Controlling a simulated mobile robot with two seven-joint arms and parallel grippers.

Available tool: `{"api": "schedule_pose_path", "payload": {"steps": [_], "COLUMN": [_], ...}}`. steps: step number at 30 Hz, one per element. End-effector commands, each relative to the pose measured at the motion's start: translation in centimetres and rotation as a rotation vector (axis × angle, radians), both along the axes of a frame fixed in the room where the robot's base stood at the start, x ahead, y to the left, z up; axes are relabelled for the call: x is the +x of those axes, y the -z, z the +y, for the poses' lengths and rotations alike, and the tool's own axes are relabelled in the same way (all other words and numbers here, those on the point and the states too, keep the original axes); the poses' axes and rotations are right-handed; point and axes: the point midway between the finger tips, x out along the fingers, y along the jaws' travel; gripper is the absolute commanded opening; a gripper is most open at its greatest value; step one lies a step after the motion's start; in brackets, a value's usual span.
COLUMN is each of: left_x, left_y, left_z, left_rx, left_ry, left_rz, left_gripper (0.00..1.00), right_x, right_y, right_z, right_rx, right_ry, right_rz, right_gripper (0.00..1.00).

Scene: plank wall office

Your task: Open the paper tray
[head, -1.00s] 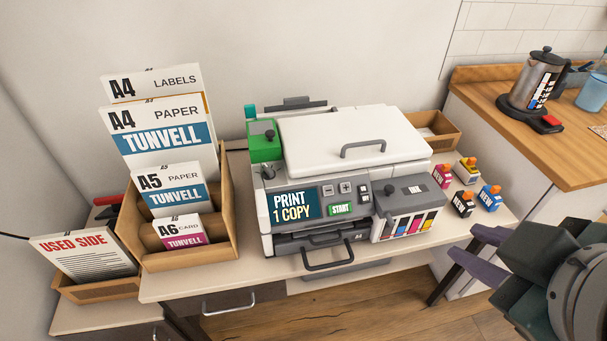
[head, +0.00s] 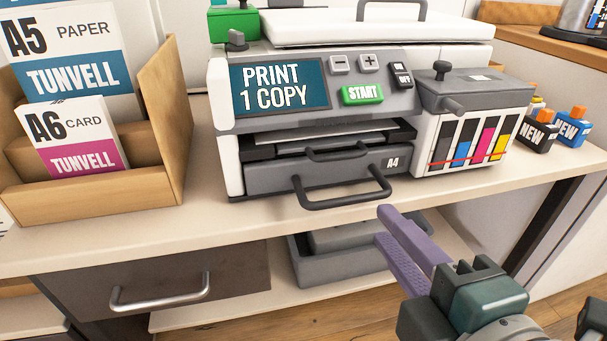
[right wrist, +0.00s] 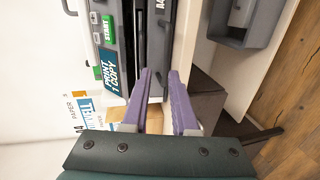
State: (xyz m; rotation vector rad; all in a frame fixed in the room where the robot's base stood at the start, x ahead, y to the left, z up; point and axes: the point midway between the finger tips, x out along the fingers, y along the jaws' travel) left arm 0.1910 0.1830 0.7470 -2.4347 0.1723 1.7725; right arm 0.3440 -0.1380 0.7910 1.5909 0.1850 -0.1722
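The paper tray (head: 262,178) is the grey drawer marked A4 low in the front of the printer (head: 222,120), and it looks pushed in. Its dark bar handle (head: 345,200) sticks out over the table edge; a second, smaller handle shows just above it. My right gripper (head: 384,227) is open and empty, its purple fingers apart, just right of and below the handle, not touching it in the head view. In the right wrist view the open fingers (right wrist: 160,74) point towards the printer's front. My left gripper is not in view.
A paper box (head: 165,120) stands left of the printer.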

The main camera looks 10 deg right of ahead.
Motion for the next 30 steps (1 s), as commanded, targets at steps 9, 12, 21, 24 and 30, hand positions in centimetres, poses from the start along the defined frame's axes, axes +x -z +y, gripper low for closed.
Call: {"api": "schedule_pose_path", "payload": {"steps": [9,12,21,24,30], "left_x": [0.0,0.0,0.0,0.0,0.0], "left_y": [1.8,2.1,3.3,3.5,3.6], "left_z": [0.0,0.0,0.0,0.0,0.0], "left_rx": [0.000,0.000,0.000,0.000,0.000], "left_ry": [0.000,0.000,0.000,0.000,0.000], "left_rz": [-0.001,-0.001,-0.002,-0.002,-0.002], "left_gripper": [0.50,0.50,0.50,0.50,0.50], "right_x": [1.6,3.3,8.3,9.2,9.8], "right_y": [1.7,2.1,3.2,3.4,3.5], "right_z": [0.8,0.8,1.0,1.0,1.0], "right_rx": [-0.033,-0.032,-0.031,-0.031,-0.030], "right_ry": [-0.033,-0.031,-0.031,-0.030,-0.030], "right_rz": [-0.024,-0.025,-0.023,-0.021,-0.020], "right_gripper": [0.27,0.27,0.27,0.27,0.27]}}
